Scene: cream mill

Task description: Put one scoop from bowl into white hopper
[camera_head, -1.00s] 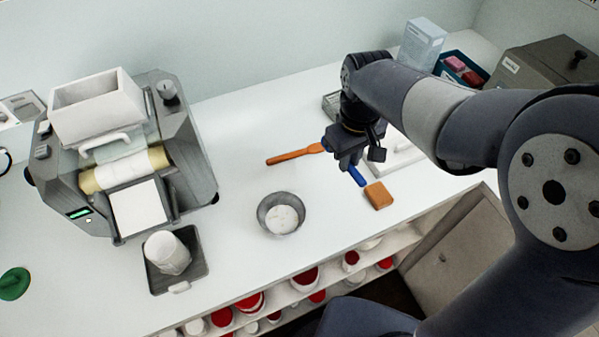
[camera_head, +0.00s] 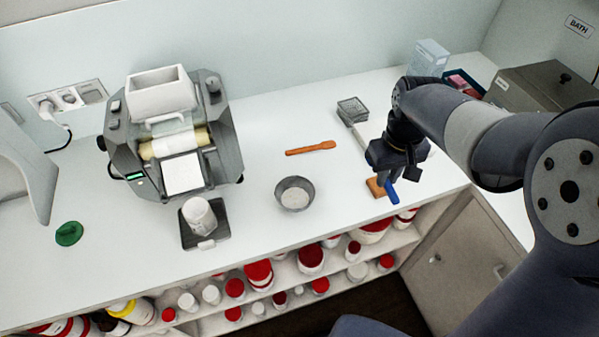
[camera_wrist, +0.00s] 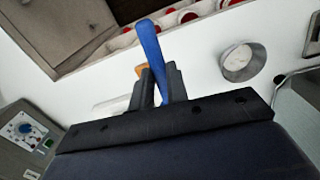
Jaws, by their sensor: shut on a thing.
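My gripper (camera_head: 392,176) is at the right of the counter, shut on a slim blue tool (camera_head: 391,191). In the wrist view, the blue tool (camera_wrist: 149,45) sticks out from between the black fingers (camera_wrist: 158,88) with a rounded end; its other end is hidden. The metal bowl (camera_head: 280,199), with white material inside, stands on the counter to the left of my gripper; the bowl also shows in the wrist view (camera_wrist: 233,69). The white hopper (camera_head: 163,99) is an open box on top of the grey mill (camera_head: 228,140) at the left.
An orange-brown block (camera_head: 374,188) lies beside the blue tool. An orange spatula (camera_head: 311,148) lies behind the bowl. A white cup (camera_head: 199,216) stands on a dark tray (camera_head: 222,231) before the mill. A green item (camera_head: 69,233) lies far left. Shelves below hold several jars.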

